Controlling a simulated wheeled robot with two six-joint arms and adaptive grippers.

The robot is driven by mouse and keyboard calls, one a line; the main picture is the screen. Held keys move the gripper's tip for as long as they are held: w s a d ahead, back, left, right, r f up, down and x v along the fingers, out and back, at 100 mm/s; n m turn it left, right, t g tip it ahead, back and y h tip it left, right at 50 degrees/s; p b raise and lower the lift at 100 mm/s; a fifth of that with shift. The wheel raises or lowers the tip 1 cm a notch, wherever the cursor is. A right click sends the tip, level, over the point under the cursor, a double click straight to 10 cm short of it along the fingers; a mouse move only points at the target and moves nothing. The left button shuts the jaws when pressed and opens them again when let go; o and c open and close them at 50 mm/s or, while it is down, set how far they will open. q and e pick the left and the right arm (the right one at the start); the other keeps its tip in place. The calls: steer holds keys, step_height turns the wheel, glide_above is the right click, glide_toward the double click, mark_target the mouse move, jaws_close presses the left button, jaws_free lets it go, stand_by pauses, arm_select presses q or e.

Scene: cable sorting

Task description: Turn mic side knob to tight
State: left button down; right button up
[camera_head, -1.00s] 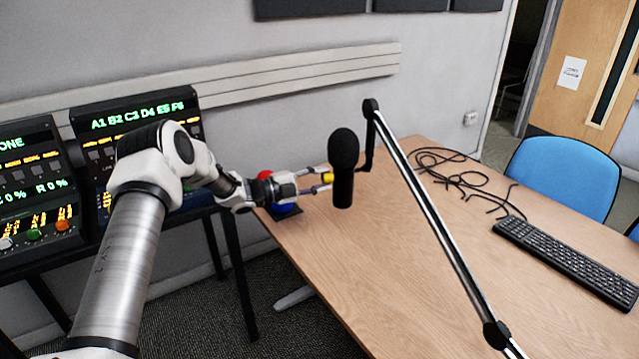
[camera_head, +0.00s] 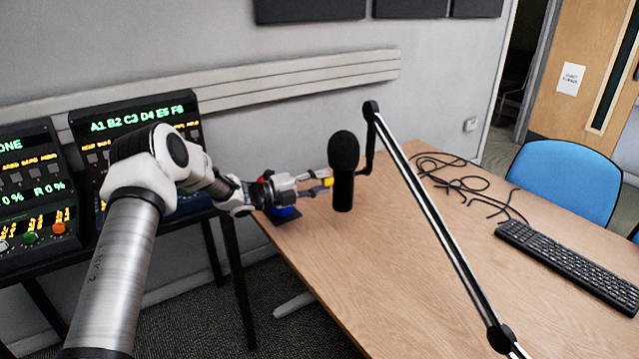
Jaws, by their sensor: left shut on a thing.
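The black microphone (camera_head: 343,165) hangs upright above the wooden table, carried by a boom arm (camera_head: 430,214). A small yellow knob (camera_head: 327,182) shows at the left side of the microphone. My left gripper (camera_head: 324,183) comes in from the left and is shut on the yellow knob, with its fingers lying roughly level. The fingertips partly cover the knob, so its marking or turn angle cannot be read. My right gripper is not in view.
Tangled black cables (camera_head: 460,180) and a keyboard (camera_head: 567,263) lie on the right. Rack panels (camera_head: 140,125) stand at left. The table's front middle is clear.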

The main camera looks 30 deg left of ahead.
arm_select(q)
steer(key=c, duration=0.8)
jaws_free()
steer(key=v, duration=1.2)
steer(key=shift+f, duration=0.1)
